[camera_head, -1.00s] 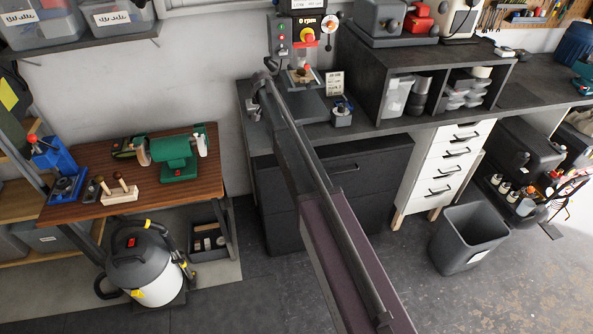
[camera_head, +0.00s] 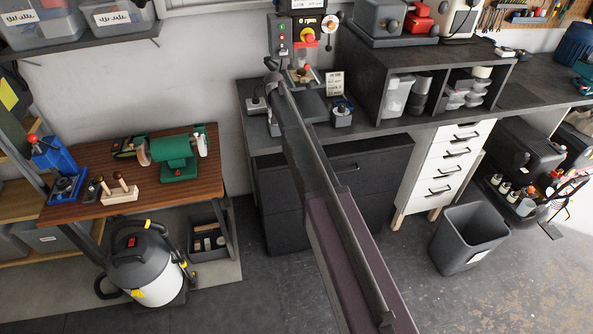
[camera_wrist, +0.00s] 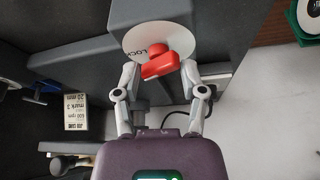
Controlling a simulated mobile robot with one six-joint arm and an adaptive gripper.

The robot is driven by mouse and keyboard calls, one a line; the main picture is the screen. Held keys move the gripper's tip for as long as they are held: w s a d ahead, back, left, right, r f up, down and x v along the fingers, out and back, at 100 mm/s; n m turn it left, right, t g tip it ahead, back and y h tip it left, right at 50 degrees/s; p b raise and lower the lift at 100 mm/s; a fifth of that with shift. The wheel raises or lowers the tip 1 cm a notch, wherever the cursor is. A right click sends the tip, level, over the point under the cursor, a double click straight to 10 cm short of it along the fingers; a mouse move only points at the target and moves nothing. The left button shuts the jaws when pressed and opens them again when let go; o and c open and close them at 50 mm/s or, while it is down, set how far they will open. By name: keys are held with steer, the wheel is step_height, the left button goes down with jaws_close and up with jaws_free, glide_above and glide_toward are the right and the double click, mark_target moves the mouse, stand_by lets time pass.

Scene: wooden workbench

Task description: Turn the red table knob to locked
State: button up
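The red knob (camera_wrist: 160,65) sits on a white round dial (camera_wrist: 134,38) on a grey housing in the wrist view. Lettering reading LOCK shows at the dial's left edge; other markings are hidden or out of sight. My gripper (camera_wrist: 159,70) is open, with one finger on each side of the knob. Gaps show between the fingers and the knob's red bar, which lies slightly tilted across the picture. In the head view my arm reaches to the grey drill press (camera_head: 280,35), and I cannot make out the fingers or this knob clearly.
A job card (camera_wrist: 76,112) stands left in the wrist view; it also shows beside the press (camera_head: 335,83). A small device (camera_head: 342,112) stands on the dark bench. A black cable (camera_wrist: 180,115) runs near the right finger. The floor around the grey bin (camera_head: 468,237) is mostly clear.

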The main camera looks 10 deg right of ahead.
steer(key=shift+d+n+y, duration=0.1)
steer(key=shift+n+y, duration=0.4)
steer(key=shift+n, duration=0.6)
steer(key=p+v, duration=1.3)
steer(key=v, duration=0.1)
steer(key=s+f+g+b, duration=0.1)
steer(key=s+f+b, duration=0.2)
steer(key=s, duration=0.6)
steer(key=s+f+g+b, duration=0.1)
steer(key=s+f+b, duration=0.3)
steer(key=s, duration=0.6)
steer(key=s+f+g+b, duration=0.1)
steer(key=s+f+b, duration=0.2)
steer(key=s, duration=0.6)
steer(key=shift+s+a+f, duration=0.2)
steer(key=shift+s+f, duration=0.05)
steer(key=shift+f, duration=0.65)
